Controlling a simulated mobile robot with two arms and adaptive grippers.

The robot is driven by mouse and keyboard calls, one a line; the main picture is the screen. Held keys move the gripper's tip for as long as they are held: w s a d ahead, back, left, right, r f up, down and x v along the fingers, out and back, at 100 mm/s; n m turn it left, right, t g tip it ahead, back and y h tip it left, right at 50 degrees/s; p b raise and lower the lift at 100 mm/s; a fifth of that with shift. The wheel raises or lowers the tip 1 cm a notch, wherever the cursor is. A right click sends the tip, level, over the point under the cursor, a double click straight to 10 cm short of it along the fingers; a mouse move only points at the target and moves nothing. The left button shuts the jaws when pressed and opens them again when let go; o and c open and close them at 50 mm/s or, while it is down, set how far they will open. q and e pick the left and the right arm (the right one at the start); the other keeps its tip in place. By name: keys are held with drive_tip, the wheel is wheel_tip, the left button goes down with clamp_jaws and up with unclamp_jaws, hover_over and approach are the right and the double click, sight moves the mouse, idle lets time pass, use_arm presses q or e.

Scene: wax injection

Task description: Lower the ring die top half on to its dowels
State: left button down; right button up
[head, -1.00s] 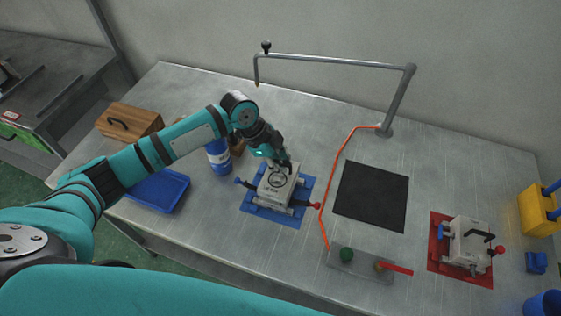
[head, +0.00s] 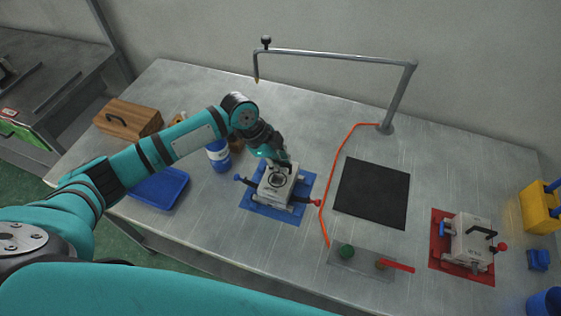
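The ring die (head: 275,188) is a pale block with a dark ring mark on its upper face. It stands on a blue mat (head: 262,211) near the middle of the table. My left gripper (head: 284,165) is at the far upper edge of the die and appears shut on its top half. The fingers hide the handle area. The dowels and any gap between the halves are too small or hidden to make out. My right gripper is not in view.
A second die (head: 470,242) sits on a red mat (head: 438,237).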

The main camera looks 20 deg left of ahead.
use_arm(q)
drive_tip(key=shift+f, duration=0.25)
drive_tip(key=c, duration=1.4)
unclamp_jaws()
drive_tip(key=shift+s+f, duration=0.1)
drive_tip(key=v, duration=1.2)
